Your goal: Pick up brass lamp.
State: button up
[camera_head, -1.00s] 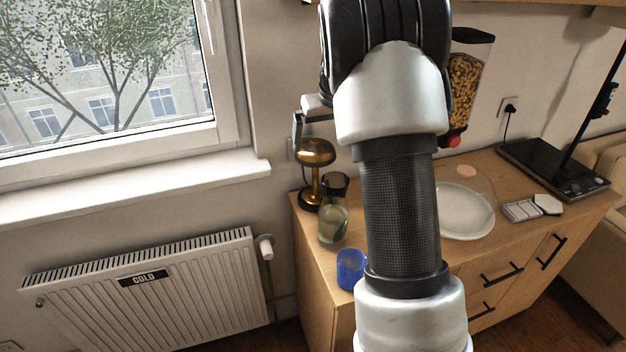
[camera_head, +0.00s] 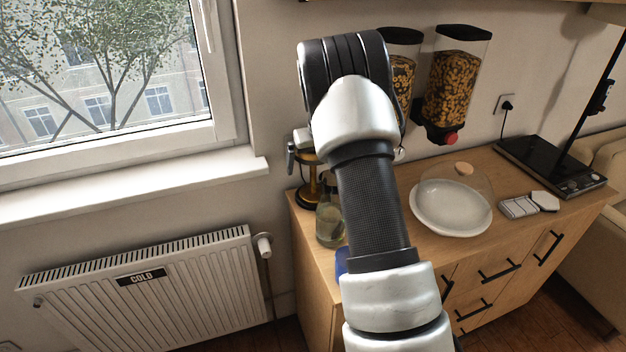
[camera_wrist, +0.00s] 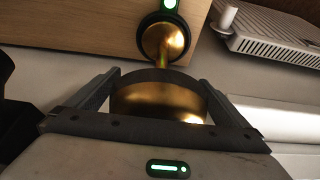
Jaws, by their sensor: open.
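The brass lamp (camera_head: 312,180) stands upright at the left back of the wooden cabinet, its shade mostly hidden behind my gripper and wrist in the head view. In the wrist view, the lamp's rounded golden shade (camera_wrist: 155,103) lies between the two fingers of my gripper (camera_wrist: 160,78). Its stem and dark-rimmed round base show beyond the shade. My gripper (camera_head: 293,154) is open around the shade at the lamp's top. I cannot tell whether either finger touches it.
A glass bottle (camera_head: 328,224) stands close in front of the lamp. A blue cup (camera_head: 341,262) is mostly hidden by my arm. A white plate (camera_head: 451,212) lies to the right. Cereal dispensers (camera_head: 457,85) hang on the wall. The window sill (camera_head: 130,192) and radiator (camera_head: 145,290) are left.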

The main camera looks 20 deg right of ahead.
jog(key=c, duration=1.8)
jog(key=shift+r, duration=0.1)
jog(key=shift+c, duration=0.2)
jog(key=shift+w+r, duration=0.1)
